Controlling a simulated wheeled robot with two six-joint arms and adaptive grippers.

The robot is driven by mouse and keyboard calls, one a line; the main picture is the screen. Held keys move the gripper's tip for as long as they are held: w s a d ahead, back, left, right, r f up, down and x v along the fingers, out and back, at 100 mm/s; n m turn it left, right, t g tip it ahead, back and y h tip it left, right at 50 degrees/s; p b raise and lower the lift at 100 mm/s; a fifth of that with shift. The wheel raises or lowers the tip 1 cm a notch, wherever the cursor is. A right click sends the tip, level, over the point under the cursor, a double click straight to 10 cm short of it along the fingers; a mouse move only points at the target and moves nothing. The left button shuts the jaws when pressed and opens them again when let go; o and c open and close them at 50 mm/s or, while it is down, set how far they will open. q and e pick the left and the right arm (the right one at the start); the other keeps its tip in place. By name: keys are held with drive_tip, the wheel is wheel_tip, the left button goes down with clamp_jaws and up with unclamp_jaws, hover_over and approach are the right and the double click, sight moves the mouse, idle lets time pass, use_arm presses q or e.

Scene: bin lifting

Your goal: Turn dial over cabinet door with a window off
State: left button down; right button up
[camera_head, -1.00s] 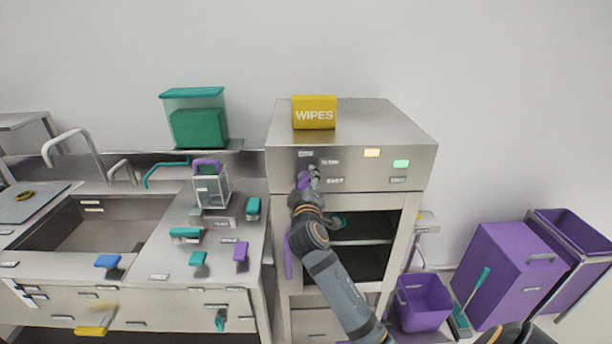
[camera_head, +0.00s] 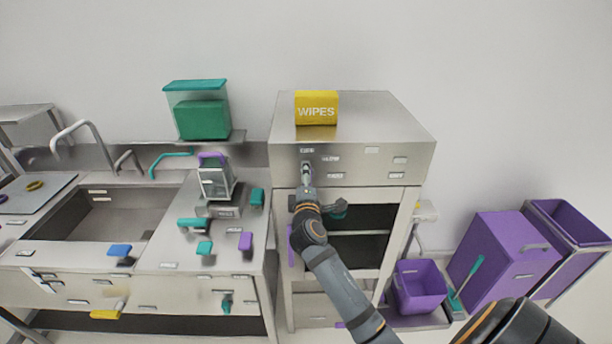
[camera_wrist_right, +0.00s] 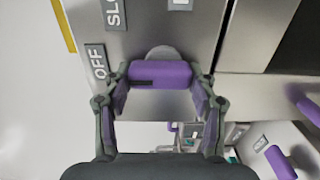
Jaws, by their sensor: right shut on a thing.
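The dial shows in the right wrist view as a purple bar-shaped knob (camera_wrist_right: 160,74) on a pale round base. A dark mark lies on the knob's left part, towards the OFF label (camera_wrist_right: 98,62). A label starting SLO (camera_wrist_right: 115,12) is above it. My right gripper (camera_wrist_right: 163,82) is shut on the knob, one finger at each end. In the head view my right gripper (camera_head: 306,172) is at the left of the steel cabinet's front panel (camera_head: 375,172) and hides the dial. Below is the dark-windowed cabinet door (camera_head: 362,247), partly behind my arm. My left gripper is not in view.
A yellow WIPES box (camera_head: 317,108) stands on the cabinet. A counter (camera_head: 215,262) with a sink and purple and teal handles is to the left. Purple bins (camera_head: 493,255) stand on the right. The wall beside the cabinet is clear.

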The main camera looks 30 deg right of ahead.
idle(0.4)
drive_tip(key=o, duration=1.2)
drive_tip(key=shift+c, duration=0.2)
drive_tip(key=shift+s, duration=0.1)
drive_tip(key=v, duration=0.7)
drive_tip(key=shift+s, duration=0.1)
drive_tip(key=shift+a, duration=0.1)
